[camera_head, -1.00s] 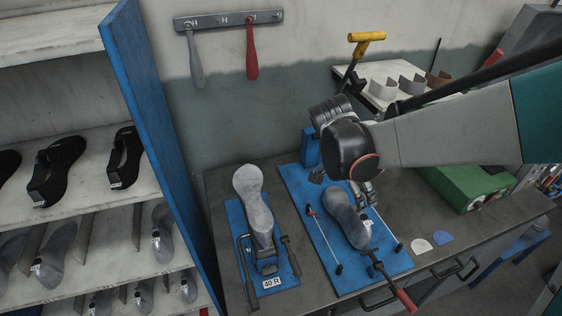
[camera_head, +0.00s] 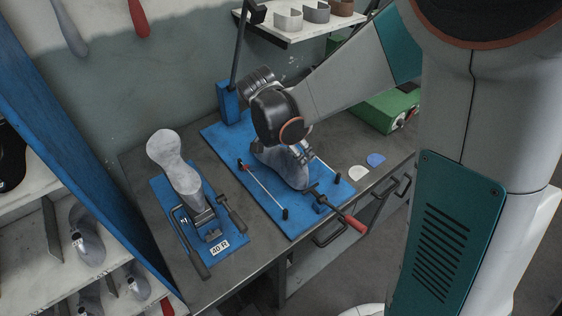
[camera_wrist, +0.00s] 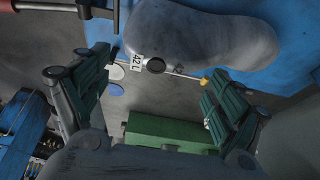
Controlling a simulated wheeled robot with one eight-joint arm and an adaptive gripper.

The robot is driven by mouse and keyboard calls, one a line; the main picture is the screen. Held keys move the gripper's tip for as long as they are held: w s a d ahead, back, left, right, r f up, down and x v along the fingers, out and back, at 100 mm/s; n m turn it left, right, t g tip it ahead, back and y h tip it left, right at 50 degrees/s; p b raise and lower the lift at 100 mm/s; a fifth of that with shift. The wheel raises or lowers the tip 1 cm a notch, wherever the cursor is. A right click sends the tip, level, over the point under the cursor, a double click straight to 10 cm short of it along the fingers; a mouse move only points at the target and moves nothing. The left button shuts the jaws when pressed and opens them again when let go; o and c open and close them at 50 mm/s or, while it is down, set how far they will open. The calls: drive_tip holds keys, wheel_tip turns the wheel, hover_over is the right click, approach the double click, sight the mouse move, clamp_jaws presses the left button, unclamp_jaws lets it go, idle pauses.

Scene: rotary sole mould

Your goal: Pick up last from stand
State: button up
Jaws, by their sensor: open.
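A grey last (camera_head: 283,167) stands on the right blue board (camera_head: 262,212) in the head view, partly hidden by my wrist. In the wrist view this last (camera_wrist: 200,35) shows large at the top, with a "42 L" label and a dark round hole. My gripper (camera_wrist: 155,68) is open, its green-padded fingers apart on either side of the label end. I cannot tell whether they touch it. A second grey last (camera_head: 178,160) leans upright on the left blue stand (camera_head: 236,238), which is marked "40 R".
A red-handled clamp (camera_head: 352,222) is at the board's front edge. A green box (camera_head: 388,110) and white and blue pads (camera_head: 358,173) lie to the right. A blue shelf wall (camera_head: 80,150) stands at the left. A post (camera_head: 230,98) rises behind the board.

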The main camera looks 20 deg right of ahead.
drive_tip(key=shift+b+x, duration=0.35)
drive_tip(key=shift+x, duration=0.6)
drive_tip(key=shift+s+r, duration=0.15)
drive_tip(key=shift+r, duration=0.05)
clamp_jaws()
